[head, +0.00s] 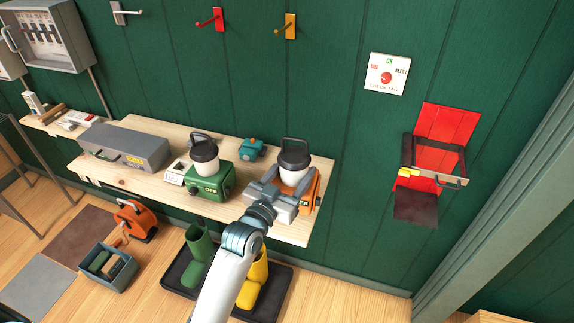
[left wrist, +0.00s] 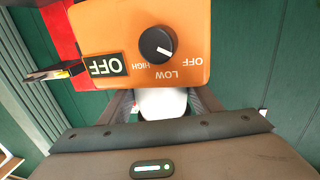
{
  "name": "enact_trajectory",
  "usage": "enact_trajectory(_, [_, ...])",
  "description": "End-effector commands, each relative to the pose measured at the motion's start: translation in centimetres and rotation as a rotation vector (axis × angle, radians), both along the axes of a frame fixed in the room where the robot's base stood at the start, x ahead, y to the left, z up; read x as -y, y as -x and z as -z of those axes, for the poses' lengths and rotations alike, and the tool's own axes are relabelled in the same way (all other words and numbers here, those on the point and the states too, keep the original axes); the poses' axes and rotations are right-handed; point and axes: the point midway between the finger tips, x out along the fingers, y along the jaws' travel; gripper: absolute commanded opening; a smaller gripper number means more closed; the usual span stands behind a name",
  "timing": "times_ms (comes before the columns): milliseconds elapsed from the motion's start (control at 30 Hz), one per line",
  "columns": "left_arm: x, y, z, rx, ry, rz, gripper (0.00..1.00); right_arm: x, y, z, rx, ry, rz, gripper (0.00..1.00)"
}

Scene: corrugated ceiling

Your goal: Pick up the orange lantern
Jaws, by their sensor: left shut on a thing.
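The orange lantern (head: 292,166) has an orange base, a white globe, and a black cap and handle. It is upright at the right end of the wooden shelf; I cannot tell whether it touches the shelf. In the left wrist view its orange face (left wrist: 190,72) appears upside down, with a black knob and an OFF label. My left gripper (head: 284,186) is shut on the lantern from the front and covers part of its base. In the left wrist view my left gripper's fingers (left wrist: 163,101) are on both sides of the white globe. My right gripper is not in view.
On the shelf (head: 120,177) stand a green lantern (head: 207,181), a small teal item (head: 251,149) and a grey toolbox (head: 125,147). Green boots (head: 198,255) and yellow boots (head: 256,278) stand below. A red wall panel (head: 445,123) with a tool caddy (head: 436,160) is at the right.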

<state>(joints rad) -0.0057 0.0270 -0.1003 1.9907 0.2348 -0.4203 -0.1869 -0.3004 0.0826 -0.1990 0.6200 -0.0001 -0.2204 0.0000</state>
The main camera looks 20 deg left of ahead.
Motion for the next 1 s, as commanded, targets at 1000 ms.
enact_trajectory(1000, [8.8, 2.9, -6.0, 0.008, 0.0, -0.001, 0.0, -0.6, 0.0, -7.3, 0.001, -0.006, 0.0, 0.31])
